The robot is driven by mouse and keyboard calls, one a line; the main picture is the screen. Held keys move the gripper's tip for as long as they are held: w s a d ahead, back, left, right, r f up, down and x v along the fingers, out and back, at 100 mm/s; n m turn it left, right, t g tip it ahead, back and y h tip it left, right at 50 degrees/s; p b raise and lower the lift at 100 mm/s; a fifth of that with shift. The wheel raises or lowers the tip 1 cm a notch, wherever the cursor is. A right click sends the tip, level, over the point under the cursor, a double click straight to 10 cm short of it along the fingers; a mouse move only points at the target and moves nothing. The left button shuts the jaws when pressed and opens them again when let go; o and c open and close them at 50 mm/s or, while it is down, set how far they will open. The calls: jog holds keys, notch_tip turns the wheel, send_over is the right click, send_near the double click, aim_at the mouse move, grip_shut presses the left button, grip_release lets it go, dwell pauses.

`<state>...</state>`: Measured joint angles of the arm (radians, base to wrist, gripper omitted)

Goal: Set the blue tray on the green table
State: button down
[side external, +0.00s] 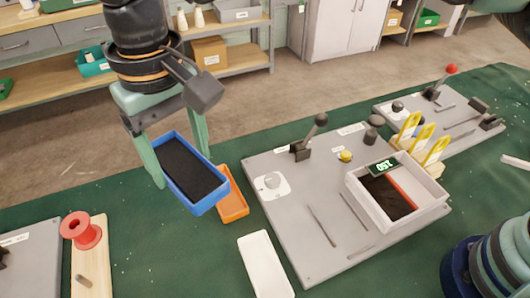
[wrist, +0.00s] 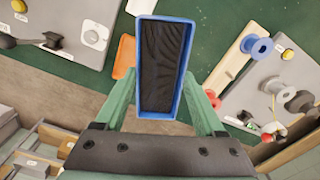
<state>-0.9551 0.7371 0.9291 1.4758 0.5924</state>
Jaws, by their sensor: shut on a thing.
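The blue tray (side external: 207,203) has a dark filling or lining. My gripper (side external: 180,165) is shut on it, with a green finger on each of two opposite sides. The tray is tilted in the side view and appears to be above the green table (side external: 190,258), near its far edge. In the wrist view, the blue tray (wrist: 155,115) stands between the fingers of my gripper (wrist: 157,78), with green table (wrist: 215,62) beyond it. The tray's underside is hidden, so I cannot tell the exact gap.
An orange tray (side external: 237,208) lies just right of the blue one, partly hidden. A white tray (side external: 265,265) lies nearer. A grey panel (side external: 310,250) with levers and a white box (side external: 430,208) is at right. A red spool (side external: 82,230) stands at left. Table between is clear.

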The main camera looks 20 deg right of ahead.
jog(key=shift+s+a+f, duration=0.1)
jog(key=shift+a+f, duration=0.1)
jog(key=shift+a, duration=0.25)
jog(key=shift+s+a+f, duration=0.1)
jog(key=shift+a+f, duration=0.1)
jog(key=shift+a, duration=0.2)
jog(key=shift+a+f, duration=0.1)
jog(key=shift+f, duration=0.2)
notch_tip(320, 180, down, 20)
jog(key=shift+r, duration=0.25)
jog(key=shift+f, duration=0.1)
